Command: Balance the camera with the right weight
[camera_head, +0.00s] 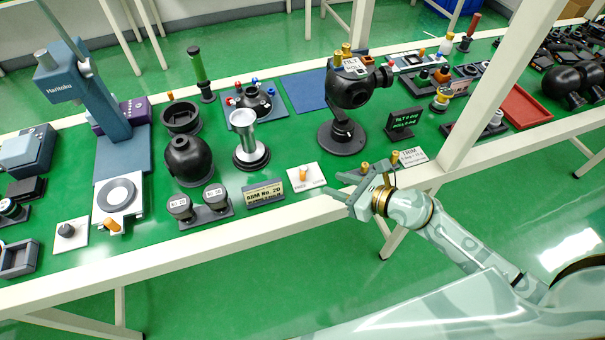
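The black ball-shaped camera (352,90) sits on a dark round-footed stand (342,138) at the middle of the bench, with brass knobs (346,50) and a small white label on top. A dark display (405,121) with green tilt and roll text stands right of it. Two dark capped cylinders, apparently weights (215,196), sit in a holder at the front, left of a sign reading about "ARM No. 20" (264,194). My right gripper (335,185) is open and empty, over the bench's front edge, in front of the camera stand. My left gripper is out of view.
A white plate with an orange peg (305,178) lies just left of the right gripper. A "TRIM" card (412,157) lies to its right. A white post (500,85) rises at the bench's front. A red tray (525,107) lies beyond it. A blue-grey press (90,90) stands left.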

